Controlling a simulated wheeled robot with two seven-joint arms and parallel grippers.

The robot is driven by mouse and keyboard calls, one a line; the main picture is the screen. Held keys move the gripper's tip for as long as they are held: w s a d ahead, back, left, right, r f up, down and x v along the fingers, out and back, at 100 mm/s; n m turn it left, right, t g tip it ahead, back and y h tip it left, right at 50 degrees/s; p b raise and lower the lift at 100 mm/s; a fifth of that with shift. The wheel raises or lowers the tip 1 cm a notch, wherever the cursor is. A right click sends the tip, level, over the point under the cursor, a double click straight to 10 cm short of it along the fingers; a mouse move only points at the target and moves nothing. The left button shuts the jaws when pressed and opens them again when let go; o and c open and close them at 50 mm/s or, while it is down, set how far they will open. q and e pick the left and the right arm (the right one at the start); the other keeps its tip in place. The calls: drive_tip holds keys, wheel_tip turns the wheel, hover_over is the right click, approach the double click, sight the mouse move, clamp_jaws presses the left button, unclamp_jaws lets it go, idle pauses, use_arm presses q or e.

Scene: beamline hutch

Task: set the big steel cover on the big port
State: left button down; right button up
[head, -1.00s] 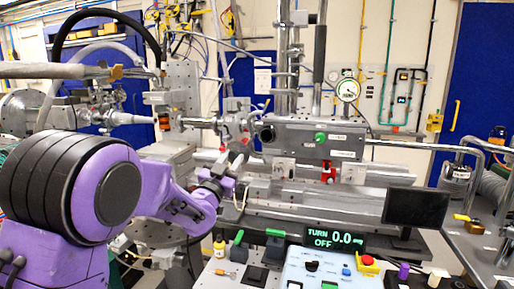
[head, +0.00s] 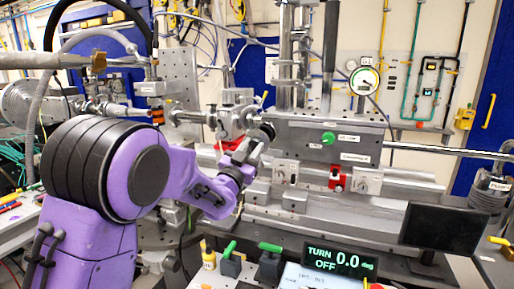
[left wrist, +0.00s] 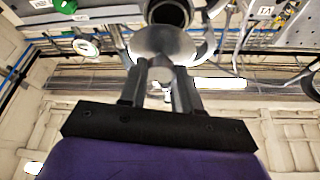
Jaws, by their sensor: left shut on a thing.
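My left gripper (left wrist: 158,88) is shut on the knob of the big steel cover (left wrist: 165,44), a round shiny disc just beyond the fingers in the left wrist view. A round port with a dark bore (left wrist: 168,12) shows directly beyond the cover, at the top edge of that view. I cannot tell whether cover and port touch. In the head view my left gripper (head: 256,147) is at the left end of the grey box on the bench, and the cover is hard to make out there. My right gripper is in neither view.
The grey box (head: 300,147) with a green button stands right of the gripper, above a steel rail bed (head: 330,212). Pipes and an instrument (head: 235,118) crowd the left.

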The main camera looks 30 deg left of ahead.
use_arm(q)
drive_tip(key=shift+a+r, duration=0.2)
drive_tip(key=shift+r, duration=0.1)
drive_tip(key=shift+w+a+r+p, duration=0.15)
drive_tip(key=shift+w+p, duration=0.05)
drive_tip(key=shift+p, duration=0.1)
drive_tip(key=w, duration=0.2)
drive_tip(key=w+a+p, duration=0.1)
drive_tip(key=shift+w+f, duration=0.3)
drive_tip(key=shift+f, duration=0.05)
drive_tip(key=shift+w, duration=0.35)
drive_tip(key=shift+w+r, duration=0.1)
drive_tip(key=shift+w, duration=0.1)
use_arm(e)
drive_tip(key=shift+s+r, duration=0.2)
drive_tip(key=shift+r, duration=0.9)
use_arm(q)
drive_tip(key=shift+w, duration=0.1)
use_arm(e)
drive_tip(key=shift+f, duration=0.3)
use_arm(q)
drive_tip(key=shift+w+a, duration=0.15)
drive_tip(key=shift+w, duration=0.25)
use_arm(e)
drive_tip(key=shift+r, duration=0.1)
